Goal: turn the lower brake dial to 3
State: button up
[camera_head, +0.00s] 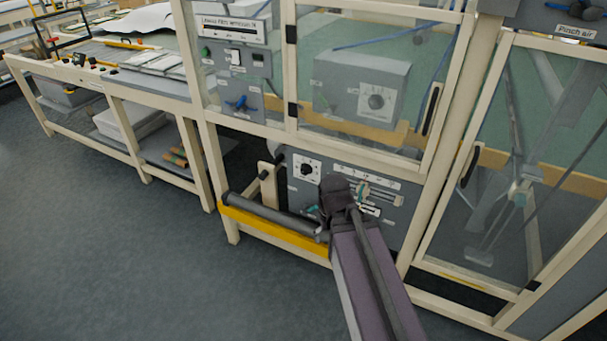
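The lower brake dial is a round black knob (307,169) on a white scale plate. It sits at the upper left of the grey lower panel (405,217). Its scale numbers and pointer setting are too small to read. My arm comes up from the bottom right and ends in front of this panel. My gripper (318,216) is below and slightly right of the lower dial, near the right end of the dark roller, and looks apart from the dial. Its fingers are small, dark and partly hidden, so their opening is unclear.
An upper dial (376,101) is on a grey box behind a clear framed door. A dark roller (268,214) and a yellow bar (272,233) stick out below the lower dial. A long worktable (150,84) stands left. The floor at front left is clear.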

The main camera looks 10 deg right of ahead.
jog(key=w+d+f+n+t+h+b, duration=0.25)
jog(key=w+f+n+h+b, duration=0.2)
jog(key=w+f+b, duration=0.3)
jog(key=n+t+h+b, duration=0.5)
jog(key=n+t+b, duration=0.8)
jog(key=n+b, duration=1.2)
send_near(304, 173)
jog(key=v, duration=0.4)
jog(key=shift+w+r+m+g, duration=0.15)
jog(key=shift+w+m+g, duration=0.1)
jog(key=shift+w, duration=0.05)
jog(key=shift+w, duration=0.15)
jog(key=x, duration=1.3)
jog(key=shift+w+d+r, duration=0.1)
jog(key=shift+d, duration=0.2)
jog(key=c, duration=1.2)
